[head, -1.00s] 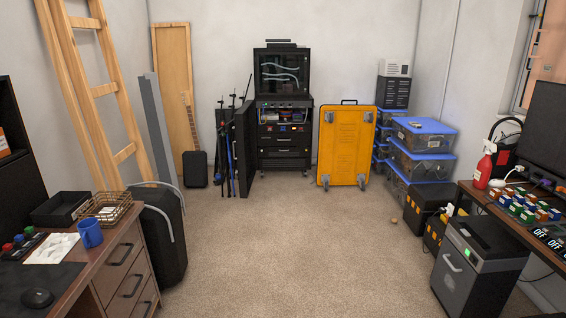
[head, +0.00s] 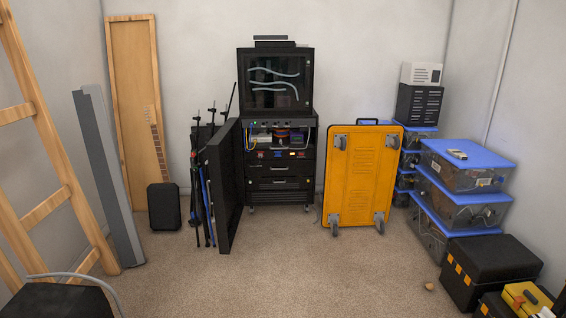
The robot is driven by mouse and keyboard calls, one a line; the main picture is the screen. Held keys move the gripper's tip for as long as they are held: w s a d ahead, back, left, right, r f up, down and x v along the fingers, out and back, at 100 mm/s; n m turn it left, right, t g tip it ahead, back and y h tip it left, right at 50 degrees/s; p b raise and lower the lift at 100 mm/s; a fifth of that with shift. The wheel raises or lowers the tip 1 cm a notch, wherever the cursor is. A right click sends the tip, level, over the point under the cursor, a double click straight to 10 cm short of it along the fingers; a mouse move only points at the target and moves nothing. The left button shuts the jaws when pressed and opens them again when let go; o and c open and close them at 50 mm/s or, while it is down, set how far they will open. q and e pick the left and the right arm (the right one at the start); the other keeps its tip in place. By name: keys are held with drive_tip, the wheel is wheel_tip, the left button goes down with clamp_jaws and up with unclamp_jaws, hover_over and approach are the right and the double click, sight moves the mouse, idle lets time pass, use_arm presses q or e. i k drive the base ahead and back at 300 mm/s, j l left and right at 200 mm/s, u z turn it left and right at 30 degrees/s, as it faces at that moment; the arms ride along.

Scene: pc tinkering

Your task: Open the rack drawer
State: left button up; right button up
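The black rack (head: 312,140) stands against the back wall in the head view. Its upper cabinet (head: 276,80) has a glass front with pale cables behind it. Below are an open bay with wires and a row of small coloured items. Two black drawer fronts, an upper one (head: 270,169) and a lower one (head: 270,184), show light handles and look closed. Neither of my grippers is in view.
A black panel (head: 225,190) and stands (head: 203,180) are left of the rack. A yellow wheeled case (head: 362,175) stands close on its right. Blue-lidded bins (head: 465,180) and a black box (head: 490,265) line the right. The carpet (head: 290,270) ahead is clear.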

sight(266, 168)
drive_tip(key=i, duration=2.5)
